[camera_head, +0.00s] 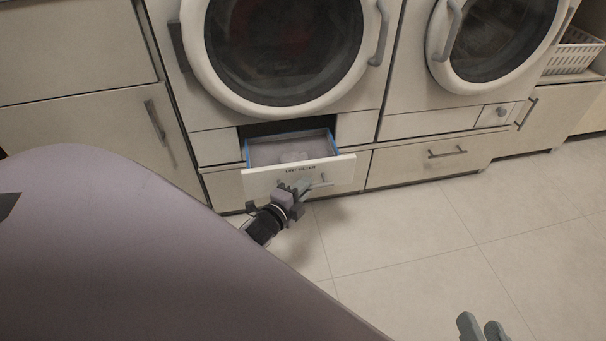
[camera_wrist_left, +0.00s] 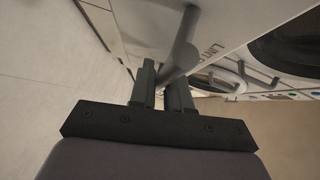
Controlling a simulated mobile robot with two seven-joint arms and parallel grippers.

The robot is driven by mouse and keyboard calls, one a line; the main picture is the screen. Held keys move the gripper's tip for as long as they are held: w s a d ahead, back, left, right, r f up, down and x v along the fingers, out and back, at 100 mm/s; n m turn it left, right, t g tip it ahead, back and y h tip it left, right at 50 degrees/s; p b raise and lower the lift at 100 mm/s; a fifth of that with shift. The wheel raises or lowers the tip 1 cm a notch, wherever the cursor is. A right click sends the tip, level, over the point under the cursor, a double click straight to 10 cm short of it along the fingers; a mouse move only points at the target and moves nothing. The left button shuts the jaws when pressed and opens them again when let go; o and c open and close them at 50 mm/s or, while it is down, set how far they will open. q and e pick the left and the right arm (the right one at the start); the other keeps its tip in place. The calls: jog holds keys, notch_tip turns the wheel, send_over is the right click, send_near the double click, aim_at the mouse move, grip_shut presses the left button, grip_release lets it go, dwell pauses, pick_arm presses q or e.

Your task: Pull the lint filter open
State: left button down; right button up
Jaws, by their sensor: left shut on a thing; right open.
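The lint filter drawer (camera_head: 342,172) is pulled out below the left machine in the head view. Its white front carries the words "LINT FILTER", and blue edges and a pale lump show inside. My left gripper (camera_head: 301,188) is at the handle on the drawer front. In the left wrist view my left gripper (camera_wrist_left: 162,88) has its fingers closed around the grey handle bar (camera_wrist_left: 183,45), close to the white front (camera_wrist_left: 225,22). My right gripper (camera_head: 483,328) shows only its fingertips at the bottom edge of the head view, apart and empty, above the floor.
The left machine's round door (camera_head: 285,45) is above the drawer. A second machine (camera_head: 495,35) stands to the right. A closed drawer (camera_head: 400,168) lies right of the lint filter. A white basket (camera_head: 572,55) sits far right. The tiled floor (camera_head: 420,230) in front is clear.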

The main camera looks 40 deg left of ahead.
dwell(0.3)
pick_arm(q)
jog(key=c, duration=1.2)
grip_release()
pick_arm(e)
jog(key=shift+s+f, duration=0.1)
pick_arm(q)
jog(key=shift+s, duration=0.1)
jog(key=shift+s+r, duration=0.1)
jog(key=shift+s, duration=0.15)
jog(key=s+p, duration=0.2)
jog(key=s, duration=0.4)
jog(key=shift+s+d+r+p, duration=0.2)
jog(key=shift+d+r+p, duration=0.05)
jog(key=shift+r+p, duration=0.15)
pick_arm(e)
jog(key=shift+s+d+h, duration=0.2)
jog(key=shift+d+h, duration=0.2)
jog(key=shift+d, duration=0.15)
jog(key=shift+s+d+h, duration=0.15)
jog(key=shift+d+h, duration=0.25)
jog(key=shift+d, duration=0.15)
